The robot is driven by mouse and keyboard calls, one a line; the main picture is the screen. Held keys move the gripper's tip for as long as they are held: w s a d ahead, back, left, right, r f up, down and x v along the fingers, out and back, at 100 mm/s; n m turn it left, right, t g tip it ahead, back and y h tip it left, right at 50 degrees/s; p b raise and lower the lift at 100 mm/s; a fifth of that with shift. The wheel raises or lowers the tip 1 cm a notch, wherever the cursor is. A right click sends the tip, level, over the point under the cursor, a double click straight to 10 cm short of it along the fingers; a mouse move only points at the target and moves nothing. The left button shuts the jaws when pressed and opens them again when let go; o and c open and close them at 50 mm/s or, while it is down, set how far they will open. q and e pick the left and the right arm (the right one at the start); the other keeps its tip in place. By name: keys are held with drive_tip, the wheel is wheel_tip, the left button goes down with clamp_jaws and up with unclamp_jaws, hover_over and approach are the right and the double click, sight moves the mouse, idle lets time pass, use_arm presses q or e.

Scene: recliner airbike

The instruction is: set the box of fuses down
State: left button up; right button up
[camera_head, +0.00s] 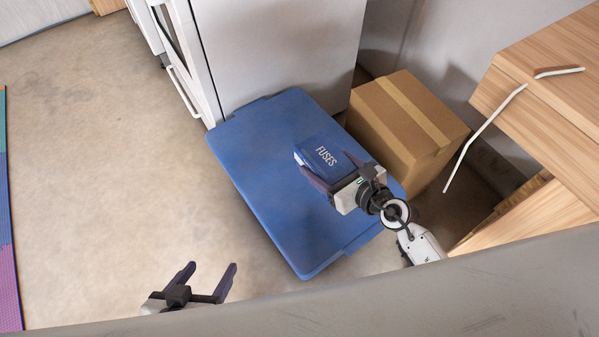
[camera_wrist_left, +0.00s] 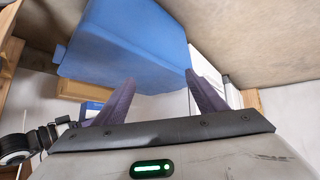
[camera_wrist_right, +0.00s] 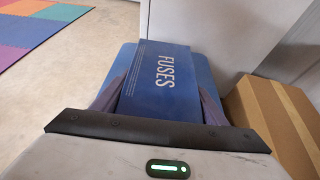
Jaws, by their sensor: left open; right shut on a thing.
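The box of fuses (camera_head: 324,154) is dark blue with white "FUSES" lettering. My right gripper (camera_head: 333,173) is shut on it, over the blue lid of a large storage bin (camera_head: 262,147). In the right wrist view the box (camera_wrist_right: 162,80) sits between both fingers, with the bin's lid (camera_wrist_right: 122,62) behind it. I cannot tell whether the box touches the lid. My left gripper (camera_head: 208,281) is open and empty, low in the head view, left of the bin. The left wrist view shows its spread fingers (camera_wrist_left: 160,97) with nothing between them.
A taped cardboard box (camera_head: 408,125) stands right of the bin. A white appliance (camera_head: 280,45) stands behind the bin. A wooden cabinet (camera_head: 550,85) with a bent white strip is at the right. A grey edge (camera_head: 400,295) crosses the front. Floor (camera_head: 110,160) at the left is clear.

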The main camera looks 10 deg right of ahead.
sight(300, 190)
drive_tip(key=a+f+b, duration=0.1)
drive_tip(key=a+f, duration=0.1)
drive_tip(key=w+a+f, duration=0.1)
drive_tip(key=f, duration=0.1)
drive_tip(key=shift+a+f+b, duration=0.3)
drive_tip(key=shift+a+b, duration=0.05)
drive_tip(key=shift+a, duration=0.05)
wheel_tip(300, 190, down, 6)
drive_tip(key=b, duration=0.4)
drive_tip(key=shift+r, duration=0.25)
drive_tip(key=shift+f+b, duration=0.35)
drive_tip(key=shift+b, duration=0.15)
wheel_tip(300, 190, down, 3)
drive_tip(key=b, duration=0.2)
drive_tip(key=shift+b, duration=0.3)
drive_tip(key=shift+f, duration=0.3)
use_arm(q)
wheel_tip(300, 190, down, 5)
drive_tip(key=w+d, duration=0.1)
drive_tip(key=d, duration=0.1)
drive_tip(key=shift+w+d+f+h, duration=0.15)
drive_tip(key=shift+w+d+h, duration=0.1)
drive_tip(key=shift+h, duration=0.15)
use_arm(e)
drive_tip(key=shift+r, duration=0.1)
use_arm(q)
drive_tip(key=shift+f, duration=0.1)
